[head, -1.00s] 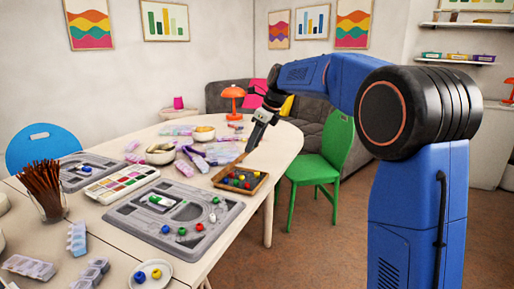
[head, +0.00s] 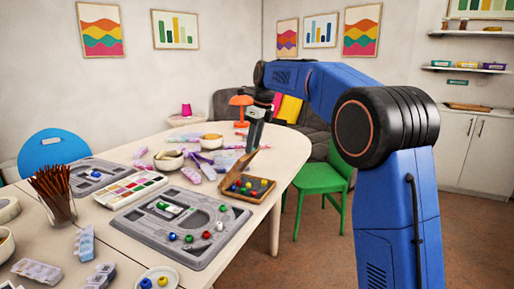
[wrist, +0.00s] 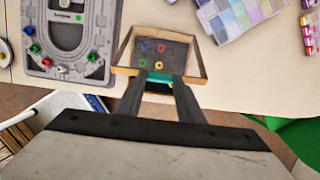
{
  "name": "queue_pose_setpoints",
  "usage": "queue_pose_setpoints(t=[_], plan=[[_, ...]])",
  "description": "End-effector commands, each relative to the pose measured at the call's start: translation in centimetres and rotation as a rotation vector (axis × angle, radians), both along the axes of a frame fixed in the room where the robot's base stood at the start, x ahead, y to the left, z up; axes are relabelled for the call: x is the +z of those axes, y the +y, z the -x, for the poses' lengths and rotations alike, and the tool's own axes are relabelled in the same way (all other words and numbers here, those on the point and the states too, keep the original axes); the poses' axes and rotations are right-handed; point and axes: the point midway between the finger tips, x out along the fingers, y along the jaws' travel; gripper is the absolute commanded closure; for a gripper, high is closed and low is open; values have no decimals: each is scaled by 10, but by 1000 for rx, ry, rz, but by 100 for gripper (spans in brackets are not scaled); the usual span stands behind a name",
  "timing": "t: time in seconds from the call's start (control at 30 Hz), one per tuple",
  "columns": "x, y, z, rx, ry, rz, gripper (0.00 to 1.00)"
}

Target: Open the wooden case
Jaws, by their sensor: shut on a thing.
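The wooden case (head: 222,193) is a shallow brown tray with a dark inside, holding several coloured beads, near the table's right edge. Its lid (head: 243,161) is raised and tilted above the case, leaving the beads in sight. My gripper (head: 252,149) is at the lid's upper edge, shut on it. In the wrist view the case (wrist: 203,57) lies just beyond my fingers, and a wooden edge (wrist: 133,72) crosses at the fingertips of my gripper (wrist: 160,82). The exact contact is partly hidden.
A grey bead board (head: 150,234) lies left of the case. White bowls (head: 168,161) and packets (head: 208,171) lie behind it. A green chair (head: 322,184) stands right of the table. The floor at the right is clear.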

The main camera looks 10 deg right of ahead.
Motion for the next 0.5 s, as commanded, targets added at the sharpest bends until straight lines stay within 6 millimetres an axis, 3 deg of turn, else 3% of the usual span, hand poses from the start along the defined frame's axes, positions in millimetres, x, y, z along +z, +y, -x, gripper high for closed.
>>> queue_pose_setpoints(t=[0.5], plan=[[4, 7, -6, 2, 24, 34, 90]])
